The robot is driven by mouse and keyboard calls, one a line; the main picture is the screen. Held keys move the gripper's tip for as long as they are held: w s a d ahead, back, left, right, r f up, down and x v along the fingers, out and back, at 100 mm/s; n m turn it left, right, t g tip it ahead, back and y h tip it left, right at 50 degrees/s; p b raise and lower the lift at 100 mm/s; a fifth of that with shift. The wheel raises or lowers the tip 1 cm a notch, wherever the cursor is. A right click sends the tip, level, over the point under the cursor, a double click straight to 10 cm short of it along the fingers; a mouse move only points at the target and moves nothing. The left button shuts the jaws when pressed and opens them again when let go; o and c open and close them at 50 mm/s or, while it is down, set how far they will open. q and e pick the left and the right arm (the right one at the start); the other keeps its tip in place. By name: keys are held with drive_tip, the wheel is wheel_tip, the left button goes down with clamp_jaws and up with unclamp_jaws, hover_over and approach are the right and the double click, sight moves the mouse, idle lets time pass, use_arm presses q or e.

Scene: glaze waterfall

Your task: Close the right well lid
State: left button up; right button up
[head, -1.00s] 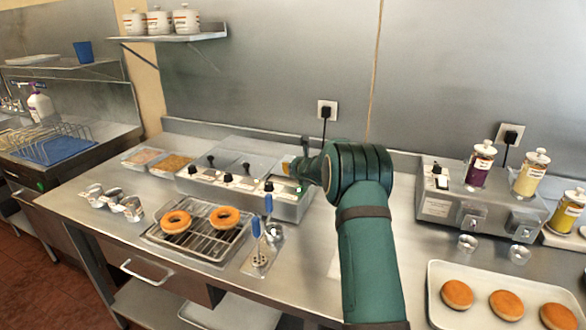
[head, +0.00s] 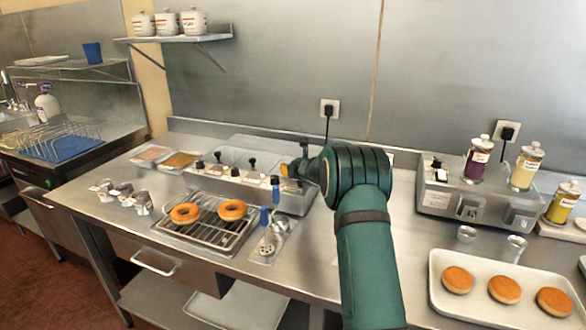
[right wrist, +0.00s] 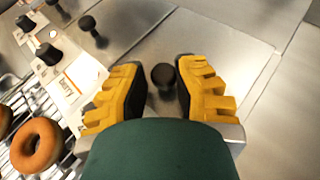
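The steel well unit (head: 293,203) stands on the counter, with black knobs on its top and front. In the right wrist view a black lid knob (right wrist: 163,76) rises from a flat steel lid (right wrist: 208,40), which looks like the right well lid. My right gripper (right wrist: 160,92) is open, its yellow fingers on either side of this knob with gaps visible. In the head view my right gripper (head: 290,170) is over the unit's right end and hides the lid there. Whether the lid fully covers its well is unclear. My left gripper is not in view.
A wire rack (head: 206,228) with two donuts stands in front of the unit, beside blue-handled tools (head: 265,218). Another lid knob (right wrist: 88,24) is close by. A steel dispenser box (head: 450,195) and a white donut tray (head: 436,260) are to the right.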

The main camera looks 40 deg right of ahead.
drive_tip(key=o, duration=0.3)
drive_tip(key=shift+w+a+f, duration=0.1)
drive_tip(key=shift+w+a, duration=0.1)
drive_tip(key=shift+o, duration=0.2)
drive_tip(key=shift+s+d, duration=0.15)
drive_tip(key=shift+s, duration=0.05)
drive_tip(key=v, duration=1.2)
drive_tip(key=shift+w, duration=0.1)
